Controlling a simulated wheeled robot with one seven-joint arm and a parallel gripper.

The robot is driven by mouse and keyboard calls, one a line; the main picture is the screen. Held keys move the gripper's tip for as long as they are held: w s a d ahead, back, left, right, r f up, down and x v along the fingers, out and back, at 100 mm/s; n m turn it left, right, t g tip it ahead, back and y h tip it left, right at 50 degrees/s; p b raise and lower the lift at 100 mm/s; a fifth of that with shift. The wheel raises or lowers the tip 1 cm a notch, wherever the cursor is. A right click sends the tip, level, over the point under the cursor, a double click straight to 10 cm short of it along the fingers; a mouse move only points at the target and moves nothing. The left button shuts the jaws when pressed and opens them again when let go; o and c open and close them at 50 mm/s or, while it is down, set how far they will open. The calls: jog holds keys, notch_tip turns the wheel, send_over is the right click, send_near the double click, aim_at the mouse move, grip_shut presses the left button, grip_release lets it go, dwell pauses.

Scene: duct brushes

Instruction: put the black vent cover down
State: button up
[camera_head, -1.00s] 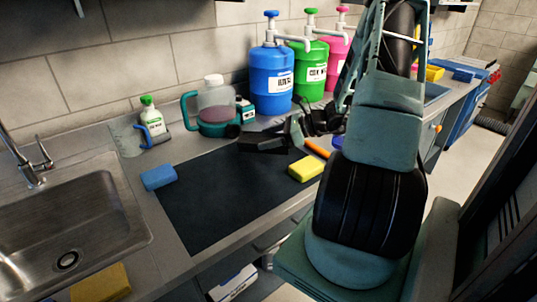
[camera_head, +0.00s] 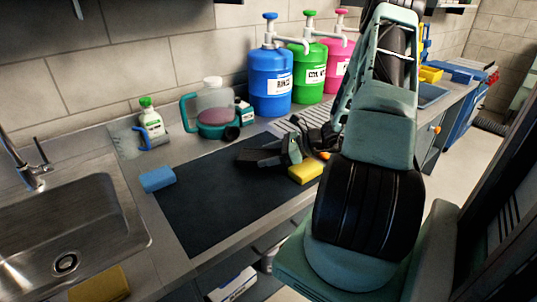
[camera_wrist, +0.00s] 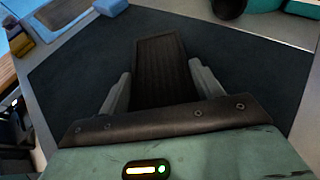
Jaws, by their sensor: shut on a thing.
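The black vent cover (camera_head: 256,157) is a flat dark slatted piece over the back right part of the black mat (camera_head: 205,215). My gripper (camera_head: 283,152) is shut on its near end. In the wrist view the cover (camera_wrist: 163,65) lies between the two grey fingers of my gripper (camera_wrist: 160,80) and points away from the palm, over the dark mat (camera_wrist: 85,70). I cannot tell whether the cover touches the mat or hangs just above it. Its near end is hidden by the gripper.
A yellow sponge (camera_head: 306,171) lies close beside my gripper. A blue sponge (camera_head: 157,179) sits at the mat's left edge. A jug (camera_head: 212,108) and blue, green and pink pump containers (camera_head: 270,84) stand behind. The sink (camera_head: 65,225) is at left. The mat's front and middle are clear.

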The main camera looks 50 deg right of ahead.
jog(key=shift+f, duration=0.25)
jog(key=o, duration=1.2)
jog(key=shift+c, duration=0.2)
